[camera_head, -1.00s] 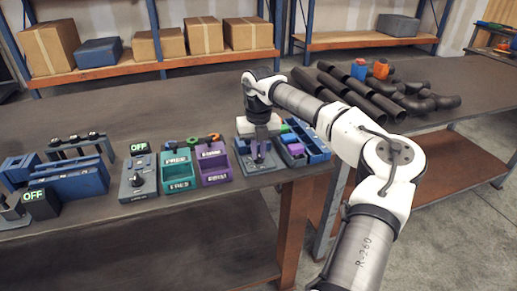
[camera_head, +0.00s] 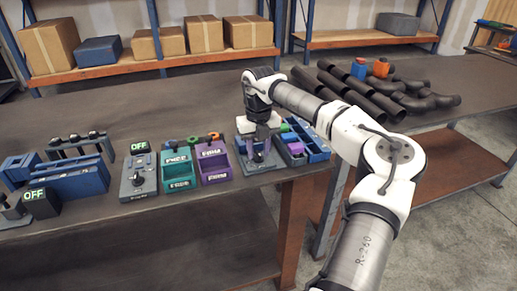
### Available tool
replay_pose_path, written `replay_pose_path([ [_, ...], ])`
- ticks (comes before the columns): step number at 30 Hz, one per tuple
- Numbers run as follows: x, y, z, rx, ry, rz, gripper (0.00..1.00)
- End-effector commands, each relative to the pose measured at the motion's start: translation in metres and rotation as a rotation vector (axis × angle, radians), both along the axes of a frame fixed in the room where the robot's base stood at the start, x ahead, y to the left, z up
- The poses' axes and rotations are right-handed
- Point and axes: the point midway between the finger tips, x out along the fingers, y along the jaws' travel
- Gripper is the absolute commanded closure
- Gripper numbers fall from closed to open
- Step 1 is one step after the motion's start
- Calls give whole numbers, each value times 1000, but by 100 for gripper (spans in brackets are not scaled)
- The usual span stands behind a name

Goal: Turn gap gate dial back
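A grey panel with a dark knob (camera_head: 138,179) stands at the front of the bench, and a lit OFF sign (camera_head: 139,147) is behind it. Another OFF sign (camera_head: 34,195) shows at the far left by a blue long fixture (camera_head: 80,183). No label that I can read says which one is the gap gate. My gripper (camera_head: 261,150) points down over a grey-blue fixture (camera_head: 270,166) right of the bins. The fingertips are small and dark against that fixture, so I cannot tell whether they are open, shut or touching a dial there.
A teal bin (camera_head: 178,184) and a purple bin (camera_head: 214,178) stand left of my gripper. A blue tray (camera_head: 312,145) is close on its right. Dark pipes (camera_head: 372,98) lie at the back right. The bench behind the bins is mostly clear.

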Motion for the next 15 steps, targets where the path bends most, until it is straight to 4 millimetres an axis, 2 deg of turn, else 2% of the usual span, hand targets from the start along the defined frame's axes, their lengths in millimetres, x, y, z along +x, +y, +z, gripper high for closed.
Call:
replay_pose_path([
  [8,0,0,3,-1,1,-1,67],
  [11,0,0,14,-1,0,-1,67],
  [15,0,0,42,-2,-2,-2,67],
])
